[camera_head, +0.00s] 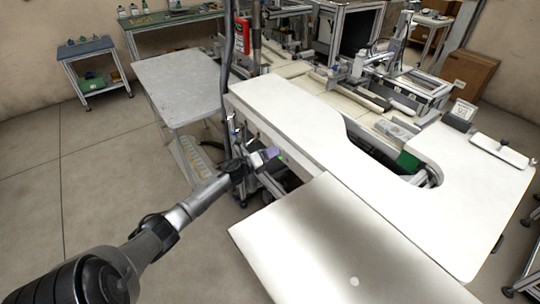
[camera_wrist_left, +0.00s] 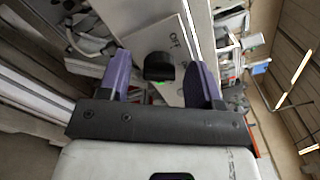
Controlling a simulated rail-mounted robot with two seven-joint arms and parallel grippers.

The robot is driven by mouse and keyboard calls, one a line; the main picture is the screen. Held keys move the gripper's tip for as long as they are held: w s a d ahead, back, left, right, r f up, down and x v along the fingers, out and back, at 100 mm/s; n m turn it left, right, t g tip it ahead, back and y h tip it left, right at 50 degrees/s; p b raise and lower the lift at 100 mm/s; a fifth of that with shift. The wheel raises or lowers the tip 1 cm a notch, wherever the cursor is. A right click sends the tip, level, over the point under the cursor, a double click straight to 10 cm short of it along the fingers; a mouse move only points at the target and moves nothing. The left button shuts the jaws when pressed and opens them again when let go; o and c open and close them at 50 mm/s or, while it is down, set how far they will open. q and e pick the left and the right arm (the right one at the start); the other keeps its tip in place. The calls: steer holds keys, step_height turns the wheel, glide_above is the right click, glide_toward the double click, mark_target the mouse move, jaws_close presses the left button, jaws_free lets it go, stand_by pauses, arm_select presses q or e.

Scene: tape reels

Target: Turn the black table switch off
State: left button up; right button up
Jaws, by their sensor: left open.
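The black table switch (camera_wrist_left: 158,67) is a dark knob in the left wrist view, on a pale plate (camera_wrist_left: 138,42) with lettering that reads like "OFF". My left gripper (camera_wrist_left: 164,68) has two purple fingers, open, one on each side of the knob, with gaps visible on both sides. I cannot tell whether the fingertips reach as deep as the knob. In the head view, my left gripper (camera_head: 270,155) is by the side of the white table (camera_head: 290,110), below its top; the switch is hidden there. My right gripper is not in view.
A white surface (camera_head: 330,250) lies close in front at the right of my left arm. A grey table (camera_head: 180,85) stands to the left of the gripper, with open floor in front of it. Grey rails and frame parts (camera_wrist_left: 40,85) fill the left of the wrist view.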

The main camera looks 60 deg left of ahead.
arm_select(q)
steer(key=c, duration=0.9)
steer(key=shift+f+n+p, duration=0.1)
steer(key=shift+n+p, duration=3.05)
steer(key=shift+n, duration=3.65)
